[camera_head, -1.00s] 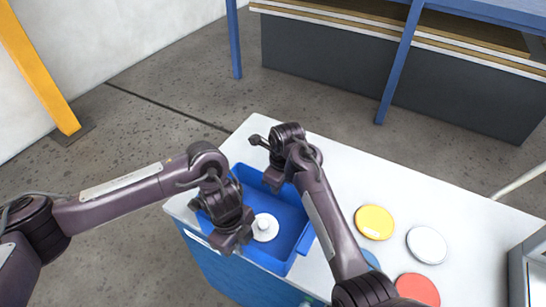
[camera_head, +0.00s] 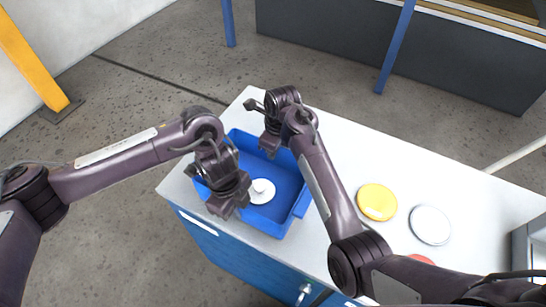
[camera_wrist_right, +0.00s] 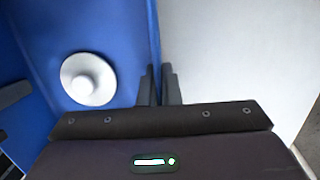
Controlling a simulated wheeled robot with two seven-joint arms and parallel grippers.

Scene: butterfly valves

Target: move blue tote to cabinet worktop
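The blue tote (camera_head: 284,182) is over the left end of the white cabinet worktop (camera_head: 345,150); I cannot tell whether it touches the surface. A white round part with a knob (camera_head: 261,191) lies inside, also seen in the right wrist view (camera_wrist_right: 88,79). My left gripper (camera_head: 226,207) is at the tote's near wall and looks shut on it, though its fingertips are partly hidden. My right gripper (camera_head: 270,146) is at the far wall. In the right wrist view its fingers (camera_wrist_right: 160,86) close around the tote's wall (camera_wrist_right: 154,40).
A yellow disc (camera_head: 377,202), a white disc (camera_head: 430,225) and a partly hidden red disc lie on the worktop to the right. The blue cabinet front (camera_head: 215,243) is below. A blue-legged bench (camera_head: 395,50) stands behind, and a yellow post (camera_head: 30,55) at the left.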

